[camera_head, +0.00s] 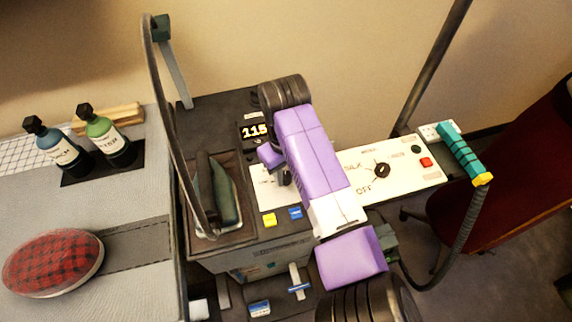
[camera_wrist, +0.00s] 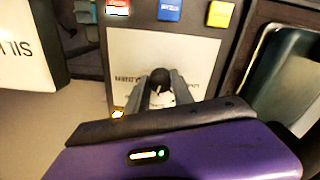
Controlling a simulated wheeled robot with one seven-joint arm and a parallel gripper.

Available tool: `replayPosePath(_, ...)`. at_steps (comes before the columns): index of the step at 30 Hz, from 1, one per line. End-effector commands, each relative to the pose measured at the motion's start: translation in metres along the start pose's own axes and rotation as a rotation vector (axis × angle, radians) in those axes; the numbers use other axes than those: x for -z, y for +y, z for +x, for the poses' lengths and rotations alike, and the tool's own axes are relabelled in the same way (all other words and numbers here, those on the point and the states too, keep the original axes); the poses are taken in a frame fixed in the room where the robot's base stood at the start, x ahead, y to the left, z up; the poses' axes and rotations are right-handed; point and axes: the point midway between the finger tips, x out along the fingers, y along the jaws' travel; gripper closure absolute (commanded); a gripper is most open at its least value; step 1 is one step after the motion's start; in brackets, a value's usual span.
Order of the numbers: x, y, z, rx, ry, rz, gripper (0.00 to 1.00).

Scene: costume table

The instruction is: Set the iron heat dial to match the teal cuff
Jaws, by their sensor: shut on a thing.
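My gripper (camera_wrist: 160,94) is shut on a small dark knob (camera_wrist: 160,77) on a white panel (camera_wrist: 150,48). In the head view this panel (camera_head: 264,198) lies beside the iron, partly hidden by my purple arm. The dark teal iron (camera_head: 226,190) rests in its tray. A black display (camera_head: 254,131) above the panel reads 115. A second black dial (camera_head: 381,170) sits on a white panel to the right, with OFF and SILK printed around it. A teal tube-shaped piece (camera_head: 459,149) with a yellow end sits at the right; I see no cloth cuff for certain.
A yellow button (camera_head: 269,219) and blue button (camera_head: 295,213) lie near the held knob. A dark hose (camera_head: 154,90) arches over the iron. A blue bottle (camera_head: 55,147), a green bottle (camera_head: 108,139) and a red tartan cushion (camera_head: 53,262) stand left. A dark red chair (camera_head: 515,190) is right.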

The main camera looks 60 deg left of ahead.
Motion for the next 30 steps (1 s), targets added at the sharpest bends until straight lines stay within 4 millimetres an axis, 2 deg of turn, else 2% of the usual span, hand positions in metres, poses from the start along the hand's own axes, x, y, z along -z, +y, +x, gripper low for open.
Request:
replayPosePath(15,-0.0014,-0.0010,-0.0011,0.002,-0.012,0.418,1.00)
replayPosePath(30,-0.0013,-0.0005,0.0006,-0.001,-0.013,0.557,1.00)
